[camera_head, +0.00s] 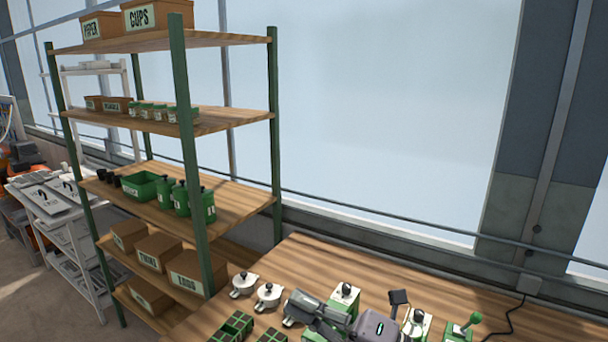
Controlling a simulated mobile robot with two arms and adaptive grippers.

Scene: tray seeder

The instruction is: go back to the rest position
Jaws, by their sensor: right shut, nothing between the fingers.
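My right gripper (295,311) shows at the bottom centre, low over the wooden table (290,262). It is dark grey and shut, with nothing held. Part of my right arm (380,328) shows beside it at the bottom edge. The gripper and arm hide parts of the items behind them. My left gripper is not in view.
Two white lidded pots (268,295), a green seedling tray (234,326) and green-and-white devices (345,296) crowd the table near the gripper. A green-post shelf (190,150) with boxes stands at left. The table's back right is mostly clear, with a black cable (515,315).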

